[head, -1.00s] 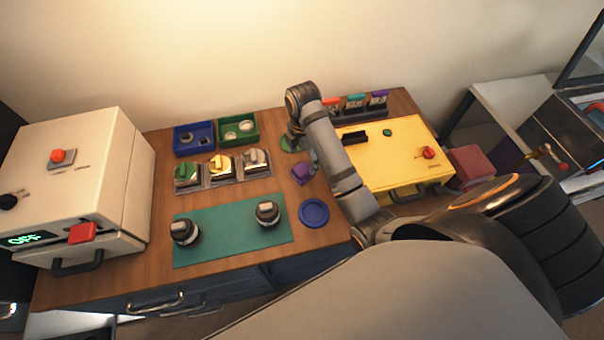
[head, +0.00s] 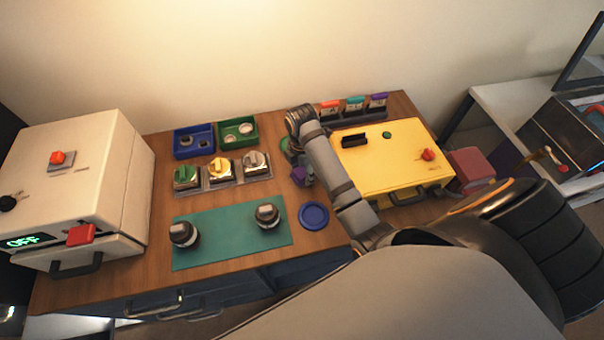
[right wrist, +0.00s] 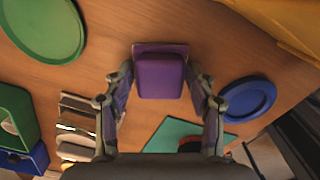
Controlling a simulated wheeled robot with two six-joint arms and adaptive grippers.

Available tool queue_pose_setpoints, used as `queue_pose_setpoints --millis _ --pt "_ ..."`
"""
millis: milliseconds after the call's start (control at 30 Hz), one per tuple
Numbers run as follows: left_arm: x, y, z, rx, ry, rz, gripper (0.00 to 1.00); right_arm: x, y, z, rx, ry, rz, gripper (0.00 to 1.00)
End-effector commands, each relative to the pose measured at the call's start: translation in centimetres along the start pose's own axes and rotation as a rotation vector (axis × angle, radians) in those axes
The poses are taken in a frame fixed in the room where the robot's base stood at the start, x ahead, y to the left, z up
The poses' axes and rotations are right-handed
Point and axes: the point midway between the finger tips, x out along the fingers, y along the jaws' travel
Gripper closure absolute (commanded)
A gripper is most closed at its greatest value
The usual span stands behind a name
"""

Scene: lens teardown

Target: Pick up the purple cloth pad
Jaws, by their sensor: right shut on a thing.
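The purple cloth pad (right wrist: 160,78) is a small block-shaped pad, seen in the middle of the right wrist view. In the head view the pad (head: 298,174) shows partly, just left of my right arm. My right gripper (right wrist: 160,88) has one finger on each side of the pad and is shut on it. In the head view my right gripper (head: 303,177) is at the pad, close to the wooden table top, and partly hidden by my arm. I cannot tell whether the pad is clear of the table. My left gripper is not in view.
A blue round dish (head: 314,216) lies just in front of the pad, and a green dish (right wrist: 42,28) behind it. A yellow case (head: 385,165) stands to the right. A teal mat (head: 228,238) with two lens parts and a tray (head: 222,182) of colored parts lie left.

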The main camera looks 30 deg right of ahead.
Motion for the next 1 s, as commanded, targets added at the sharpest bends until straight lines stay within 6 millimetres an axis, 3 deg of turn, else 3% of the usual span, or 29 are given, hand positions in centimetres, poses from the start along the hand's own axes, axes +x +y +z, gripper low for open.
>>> queue_pose_setpoints --millis 267,367,467,500,600,1000 --pt "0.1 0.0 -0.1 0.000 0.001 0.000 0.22 -0.9 0.1 0.0 0.000 -0.001 0.004 0.75" --pt "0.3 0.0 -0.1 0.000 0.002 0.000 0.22 -2.9 0.1 0.0 0.000 -0.001 0.006 0.75" --pt "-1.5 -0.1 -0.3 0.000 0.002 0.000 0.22 -6.2 0.1 0.0 0.000 -0.001 0.005 0.75" --pt "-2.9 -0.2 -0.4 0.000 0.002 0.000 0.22 -7.4 0.0 0.0 0.000 0.000 0.000 0.75" --pt "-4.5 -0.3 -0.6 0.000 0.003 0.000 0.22 -8.9 0.0 0.0 0.000 0.000 0.000 0.75" --pt "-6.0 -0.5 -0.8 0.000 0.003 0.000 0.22 -10.4 0.0 0.0 0.000 0.000 0.000 0.75"
